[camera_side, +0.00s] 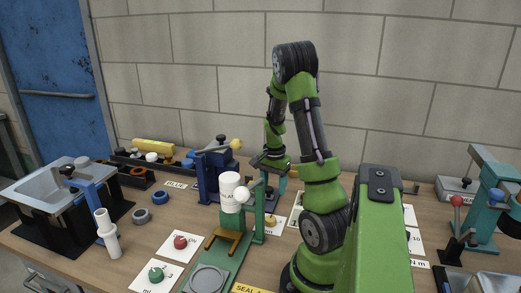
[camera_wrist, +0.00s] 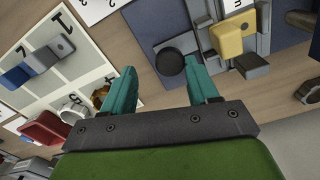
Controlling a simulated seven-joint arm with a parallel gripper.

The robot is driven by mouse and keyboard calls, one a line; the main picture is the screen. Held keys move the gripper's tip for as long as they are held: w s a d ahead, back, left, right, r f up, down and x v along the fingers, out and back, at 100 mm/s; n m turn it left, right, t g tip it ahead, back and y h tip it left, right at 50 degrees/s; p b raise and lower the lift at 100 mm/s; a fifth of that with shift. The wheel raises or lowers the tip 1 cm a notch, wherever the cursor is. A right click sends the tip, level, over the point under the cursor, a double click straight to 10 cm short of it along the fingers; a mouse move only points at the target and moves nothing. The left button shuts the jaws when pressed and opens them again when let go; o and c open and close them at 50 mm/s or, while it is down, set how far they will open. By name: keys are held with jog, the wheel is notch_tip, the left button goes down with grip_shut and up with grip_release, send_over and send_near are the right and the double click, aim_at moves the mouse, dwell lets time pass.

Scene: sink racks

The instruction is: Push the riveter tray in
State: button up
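No label naming the riveter or its tray is readable. A dark blue press-like machine (camera_side: 212,172) with a yellow-knobbed lever stands at the back middle in the side view and may be the riveter. My gripper (camera_side: 275,168) is just right of it, partly hidden by the machines in front. In the wrist view my gripper (camera_wrist: 160,82) is open, with two teal fingers apart and nothing held. A black round knob (camera_wrist: 169,61) lies between and beyond the fingertips, beside a blue-grey plate (camera_wrist: 160,18) and a yellow block (camera_wrist: 231,36). Contact with the knob cannot be told.
A green press (camera_side: 258,215) with a white canister (camera_side: 230,192) stands in front. In the wrist view, a numbered white grid (camera_wrist: 60,85) holds small parts. Cards and rings lie on the wooden table.

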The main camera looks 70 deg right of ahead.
jog(key=s, duration=0.3)
jog(key=shift+s, duration=0.4)
notch_tip(320, 180, up, 25)
jog(key=w+a+n+t, duration=0.2)
jog(key=w+a+n, duration=0.2)
jog(key=a, duration=0.4)
jog(key=w+a+r+n+t, duration=0.1)
jog(key=w+a+n, duration=0.3)
jog(key=a, duration=0.5)
jog(key=shift+w+r+n+t, duration=0.3)
jog(key=shift+w+n+t, duration=0.1)
jog(key=shift+w, duration=0.55)
